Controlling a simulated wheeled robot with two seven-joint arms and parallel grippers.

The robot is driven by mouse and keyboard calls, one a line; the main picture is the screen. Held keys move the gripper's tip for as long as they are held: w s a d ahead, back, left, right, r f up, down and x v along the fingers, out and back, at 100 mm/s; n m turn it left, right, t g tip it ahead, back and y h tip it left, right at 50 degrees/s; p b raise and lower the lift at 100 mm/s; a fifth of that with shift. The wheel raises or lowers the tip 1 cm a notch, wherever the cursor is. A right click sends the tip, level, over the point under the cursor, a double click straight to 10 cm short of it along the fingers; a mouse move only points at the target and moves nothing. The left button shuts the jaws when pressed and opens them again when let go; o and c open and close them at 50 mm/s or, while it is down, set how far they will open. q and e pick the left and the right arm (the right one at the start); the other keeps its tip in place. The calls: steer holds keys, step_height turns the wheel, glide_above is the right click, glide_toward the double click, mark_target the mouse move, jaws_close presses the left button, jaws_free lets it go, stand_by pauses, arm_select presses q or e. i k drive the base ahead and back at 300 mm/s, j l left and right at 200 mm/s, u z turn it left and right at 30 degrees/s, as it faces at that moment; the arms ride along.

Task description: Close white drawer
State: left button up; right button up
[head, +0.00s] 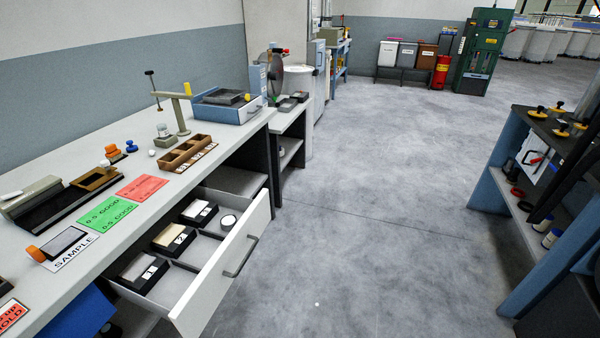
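The white drawer (222,270) stands pulled out from under the long light-topped bench (60,202) on the left. Its white front panel, with a grey bar handle (240,256), faces the open floor. Inside are dividers and numbered dark boxes, among them box 1 (143,270), box 2 (174,238) and another box (199,212). A round white-topped item (228,221) lies in the far compartment. Neither of my grippers shows in the head view, and nothing touches the handle.
Grey floor (370,200) is clear in front of the drawer. A blue-sided rack (497,190) with dark tools stands at the right. A wooden tray (187,152), coloured cards and a blue box (228,105) sit on the bench. Bins and a green cabinet stand far back.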

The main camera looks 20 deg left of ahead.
mark_target(181, 269)
steer(key=u, duration=1.2)
